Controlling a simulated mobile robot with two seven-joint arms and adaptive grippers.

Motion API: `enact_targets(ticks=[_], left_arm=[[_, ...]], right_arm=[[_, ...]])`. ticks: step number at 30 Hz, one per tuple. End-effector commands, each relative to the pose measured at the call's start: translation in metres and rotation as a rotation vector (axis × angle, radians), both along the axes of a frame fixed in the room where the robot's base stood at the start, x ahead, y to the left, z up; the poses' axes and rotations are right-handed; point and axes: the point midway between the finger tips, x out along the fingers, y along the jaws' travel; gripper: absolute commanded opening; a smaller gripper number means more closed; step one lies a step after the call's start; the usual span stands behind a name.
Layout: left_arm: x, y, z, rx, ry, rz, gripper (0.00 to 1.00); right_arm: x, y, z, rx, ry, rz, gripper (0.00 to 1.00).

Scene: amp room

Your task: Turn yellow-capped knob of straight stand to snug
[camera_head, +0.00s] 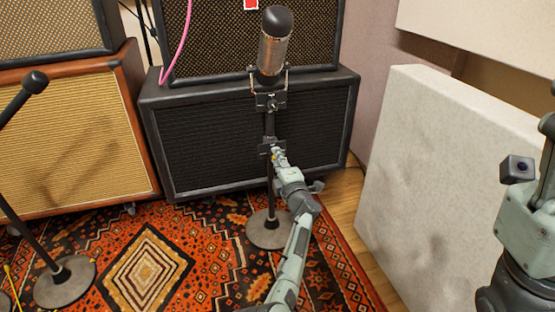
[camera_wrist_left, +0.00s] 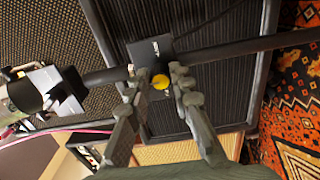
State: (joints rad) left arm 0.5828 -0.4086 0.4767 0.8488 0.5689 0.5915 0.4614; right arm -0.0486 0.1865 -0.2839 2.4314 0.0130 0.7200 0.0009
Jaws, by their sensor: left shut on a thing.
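The straight stand (camera_head: 270,185) rises upright from a round grey base (camera_head: 268,229) on the rug. It carries a large microphone (camera_head: 274,47) at its top. The yellow-capped knob (camera_wrist_left: 160,81) sits on the stand's black clamp block (camera_wrist_left: 150,50). My left gripper (camera_head: 277,155) reaches the stand at mid-height. In the left wrist view its fingers (camera_wrist_left: 157,83) lie on either side of the knob, shut on it, with the yellow cap visible between them. My right arm stands at the right edge of the head view; its gripper's jaws are not clearly visible.
A black speaker cabinet (camera_head: 225,135) stands close behind the stand. A tan-fronted amp (camera_head: 70,145) is at left, with another microphone stand base (camera_head: 64,283) before it. A pale panel (camera_head: 440,180) stands at right. Patterned rug (camera_head: 190,225) covers the floor.

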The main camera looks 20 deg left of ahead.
Motion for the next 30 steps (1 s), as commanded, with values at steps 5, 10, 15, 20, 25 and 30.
enact_targets(ticks=[5, 10, 15, 20, 25, 30], left_arm=[[0.0008, -0.0012, 0.0007, -0.010, -0.007, -0.003, 0.00], [0.0009, -0.0011, 0.0008, -0.010, -0.007, -0.003, 0.00], [0.0008, -0.0010, 0.0008, -0.009, -0.006, -0.003, 0.27], [0.0005, -0.0008, 0.0006, -0.009, -0.006, -0.002, 0.42], [0.0003, -0.0004, 0.0004, -0.009, -0.006, -0.001, 0.42], [0.0001, 0.0005, 0.0046, -0.009, -0.007, 0.001, 0.42]], right_arm=[[0.0005, -0.0006, 0.0000, 0.006, 0.001, 0.000, 0.40], [0.0015, -0.0009, -0.0004, 0.010, 0.003, -0.001, 0.40], [0.0017, -0.0009, -0.0006, 0.009, 0.004, -0.001, 0.40], [0.0016, -0.0008, -0.0007, 0.009, 0.004, -0.001, 0.40], [0.0016, -0.0005, -0.0009, 0.007, 0.004, 0.000, 0.40], [0.0001, 0.0004, -0.0011, 0.000, 0.003, 0.002, 0.40]])
